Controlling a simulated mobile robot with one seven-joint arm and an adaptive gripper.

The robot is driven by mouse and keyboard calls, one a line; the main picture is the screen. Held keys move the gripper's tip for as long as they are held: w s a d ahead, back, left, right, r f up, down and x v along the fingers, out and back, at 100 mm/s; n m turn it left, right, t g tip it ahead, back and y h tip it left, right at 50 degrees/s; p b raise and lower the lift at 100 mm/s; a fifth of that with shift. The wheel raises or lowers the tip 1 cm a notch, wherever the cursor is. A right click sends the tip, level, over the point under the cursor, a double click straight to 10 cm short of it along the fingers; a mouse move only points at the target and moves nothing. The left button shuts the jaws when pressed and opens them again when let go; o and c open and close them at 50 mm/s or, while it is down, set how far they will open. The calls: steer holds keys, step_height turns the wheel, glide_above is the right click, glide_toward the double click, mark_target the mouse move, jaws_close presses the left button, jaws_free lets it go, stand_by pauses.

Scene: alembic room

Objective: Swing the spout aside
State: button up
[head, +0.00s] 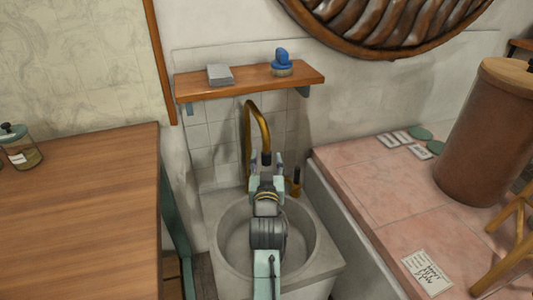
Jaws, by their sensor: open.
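A brass gooseneck spout (248,124) rises at the back of a round grey stone basin (226,238) and curves over toward the front and right. My gripper (266,160) is open in front of the spout, near its downturned end, over the back part of the basin. The gripper hides the spout's tip and part of the basin. I cannot tell whether the fingers touch the spout.
A wooden shelf (245,83) with a grey block (219,75) and a blue brush (281,62) is above the spout. A wooden counter (80,215) is left; a pink tiled ledge (365,190) is right.

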steer(key=shift+w, duration=1)
jaws_close()
